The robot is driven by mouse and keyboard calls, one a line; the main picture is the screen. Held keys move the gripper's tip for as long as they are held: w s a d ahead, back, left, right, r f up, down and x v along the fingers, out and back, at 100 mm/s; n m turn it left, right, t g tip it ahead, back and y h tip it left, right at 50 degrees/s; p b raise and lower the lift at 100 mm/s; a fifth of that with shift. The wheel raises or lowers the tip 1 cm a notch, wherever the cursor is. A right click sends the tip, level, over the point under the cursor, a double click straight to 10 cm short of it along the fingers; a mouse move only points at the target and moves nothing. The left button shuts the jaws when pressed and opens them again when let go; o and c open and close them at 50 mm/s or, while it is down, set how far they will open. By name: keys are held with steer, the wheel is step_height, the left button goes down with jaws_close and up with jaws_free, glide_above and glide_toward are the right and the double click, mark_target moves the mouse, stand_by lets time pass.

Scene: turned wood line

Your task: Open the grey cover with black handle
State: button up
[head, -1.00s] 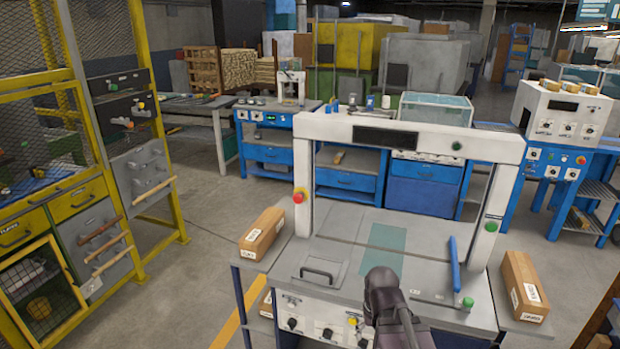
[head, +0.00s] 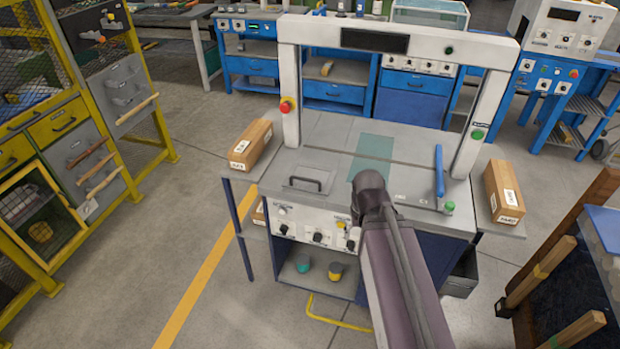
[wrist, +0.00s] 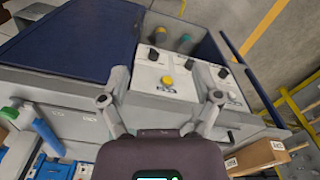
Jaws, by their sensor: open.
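The grey cover (head: 318,175) lies flat and closed in the left front of the machine's worktop in the head view. Its black handle (head: 301,183) stands up from it near the front edge. My arm rises from the bottom of the head view and hides my gripper there. In the wrist view my gripper (wrist: 160,98) is open, with its two fingers apart and nothing between them. It hangs near the machine's front control panel (wrist: 185,77). I cannot clearly make out the cover in the wrist view.
A white frame (head: 400,38) arches over the worktop, with a red button (head: 286,105) on its left post. A blue lever (head: 439,170) stands at the right. Cardboard boxes flank the machine at left (head: 251,145) and right (head: 504,191).

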steer(key=shift+w, duration=0.1)
steer(key=shift+c, duration=0.8)
steer(key=n+t+y+p, duration=0.3)
steer(key=n+p, duration=0.5)
steer(key=n, duration=0.6)
glide_toward(306, 179)
step_height(306, 179, up, 4)
steer(key=s+d, duration=0.2)
steer(key=shift+w+r+y, duration=0.2)
steer(key=shift+w+y, duration=0.05)
steer(key=shift+y, duration=0.05)
steer(key=shift+f, duration=0.15)
steer(key=b+x, duration=1.2)
steer(key=x, duration=0.1)
steer(key=shift+w+a+f, duration=0.1)
steer(key=shift+w+f, duration=0.1)
steer(key=shift+w, duration=0.05)
jaws_close()
